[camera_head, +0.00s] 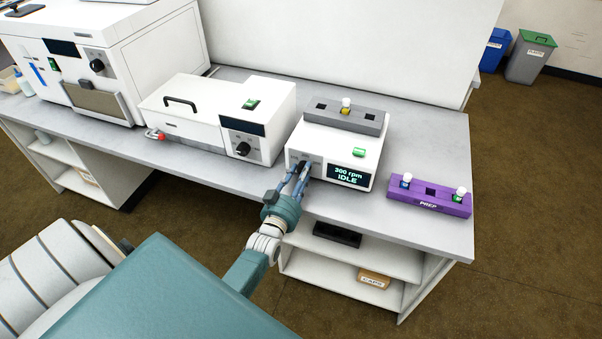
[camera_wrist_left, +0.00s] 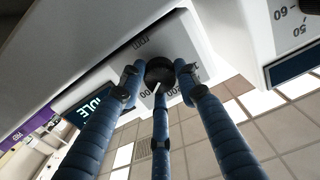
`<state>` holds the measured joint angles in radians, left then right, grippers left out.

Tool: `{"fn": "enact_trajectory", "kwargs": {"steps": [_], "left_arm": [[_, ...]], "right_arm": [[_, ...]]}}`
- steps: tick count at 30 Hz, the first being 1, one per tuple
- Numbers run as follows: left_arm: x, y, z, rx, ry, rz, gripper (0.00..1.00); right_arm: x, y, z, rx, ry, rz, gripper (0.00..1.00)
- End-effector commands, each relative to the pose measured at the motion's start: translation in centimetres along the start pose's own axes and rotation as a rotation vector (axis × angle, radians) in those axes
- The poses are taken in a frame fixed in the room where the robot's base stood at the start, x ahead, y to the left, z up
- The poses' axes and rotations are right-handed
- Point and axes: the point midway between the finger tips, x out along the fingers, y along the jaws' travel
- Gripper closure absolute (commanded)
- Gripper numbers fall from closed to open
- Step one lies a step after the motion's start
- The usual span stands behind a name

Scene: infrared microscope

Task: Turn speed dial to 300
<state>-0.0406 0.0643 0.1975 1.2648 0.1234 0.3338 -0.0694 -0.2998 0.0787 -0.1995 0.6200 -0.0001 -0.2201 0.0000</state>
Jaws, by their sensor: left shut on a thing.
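The white device (camera_head: 340,140) stands on the bench with its display (camera_head: 348,175) lit, appearing to read "300 rpm" and "IDLE". Its black speed dial (camera_wrist_left: 159,70) is on the front face, left of the display in the head view, where my fingers mostly hide it. The wrist view shows a printed number scale around the dial and a pale pointer line on it. My left gripper (camera_head: 300,172) is shut on the dial, with its blue fingers (camera_wrist_left: 160,95) around it. My right gripper is not in view.
A grey rack (camera_head: 345,118) with a white-capped vial sits on the device. A purple PREP rack (camera_head: 430,197) with two capped vials stands to the right. A white box with a black dial (camera_head: 242,149) stands to the left. The bench (camera_head: 440,150) behind the purple rack is clear.

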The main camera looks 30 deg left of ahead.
Motion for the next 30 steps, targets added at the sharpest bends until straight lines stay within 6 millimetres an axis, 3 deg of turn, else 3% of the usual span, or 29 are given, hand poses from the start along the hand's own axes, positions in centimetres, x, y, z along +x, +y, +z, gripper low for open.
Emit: {"fn": "enact_trajectory", "kwargs": {"steps": [20, 21, 23, 30], "left_arm": [[-0.13, 0.06, 0.37, 0.059, -0.008, 0.001, 0.94], [-0.13, 0.06, 0.36, 0.059, -0.008, 0.001, 0.6], [-0.12, 0.05, 0.33, 0.059, -0.007, 0.001, 0.49], [-0.06, 0.02, 0.15, 0.058, -0.003, 0.0, 0.49]], "right_arm": [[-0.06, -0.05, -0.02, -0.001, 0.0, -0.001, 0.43], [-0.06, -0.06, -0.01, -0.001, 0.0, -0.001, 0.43], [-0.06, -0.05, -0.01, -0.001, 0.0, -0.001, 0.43], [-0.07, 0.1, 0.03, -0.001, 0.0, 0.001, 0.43]]}}
